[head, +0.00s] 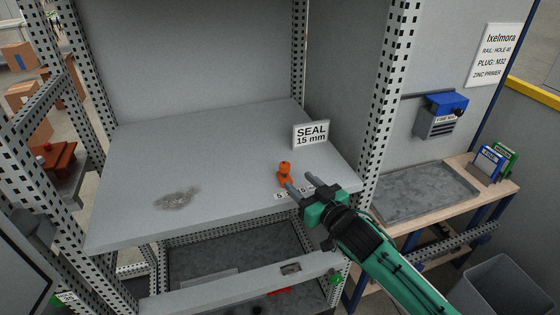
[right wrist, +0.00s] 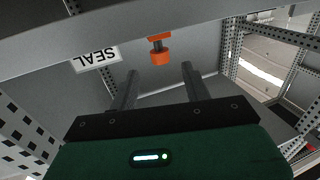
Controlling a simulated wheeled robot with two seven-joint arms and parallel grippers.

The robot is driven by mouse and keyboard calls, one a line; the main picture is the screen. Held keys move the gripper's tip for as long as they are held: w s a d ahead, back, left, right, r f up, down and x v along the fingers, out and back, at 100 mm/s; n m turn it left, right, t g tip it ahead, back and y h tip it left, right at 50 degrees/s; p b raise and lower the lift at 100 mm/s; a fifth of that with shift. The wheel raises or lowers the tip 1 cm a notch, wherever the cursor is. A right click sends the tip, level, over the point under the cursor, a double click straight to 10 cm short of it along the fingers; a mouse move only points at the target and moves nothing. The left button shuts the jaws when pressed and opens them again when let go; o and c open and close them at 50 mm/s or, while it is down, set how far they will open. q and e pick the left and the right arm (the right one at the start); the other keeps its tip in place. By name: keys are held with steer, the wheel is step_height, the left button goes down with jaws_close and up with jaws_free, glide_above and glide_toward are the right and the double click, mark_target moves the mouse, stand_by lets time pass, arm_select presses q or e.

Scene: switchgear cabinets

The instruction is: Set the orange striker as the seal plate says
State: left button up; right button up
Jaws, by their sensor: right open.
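The orange striker (head: 284,170) stands on the grey shelf near its right front edge. It has a rounded knob on top and a wider base. The seal plate (head: 311,135) stands behind it on the shelf and reads "SEAL 15 mm". My right gripper (head: 299,184) is open, with its two fingers pointing toward the striker from the front right. In the right wrist view, the striker (right wrist: 160,50) shows just beyond and between the fingertips (right wrist: 159,72), apart from them. The seal plate (right wrist: 97,59) is upside down there. My left gripper is not in view.
A white scale strip (head: 287,194) lies beside the striker, partly hidden by my gripper. The shelf (head: 225,150) is otherwise clear, with a grey stain at left. A perforated post (head: 380,110) rises close to my right arm. A bench (head: 490,200) stands at right.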

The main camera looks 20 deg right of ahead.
mark_target(288, 170)
steer(key=p+x, duration=0.2)
steer(key=x, duration=0.6)
steer(key=shift+w+a, duration=0.1)
steer(key=shift+w, duration=0.2)
steer(key=shift+w+a, duration=0.2)
steer(key=shift+w, duration=0.4)
steer(key=shift+c, duration=0.5)
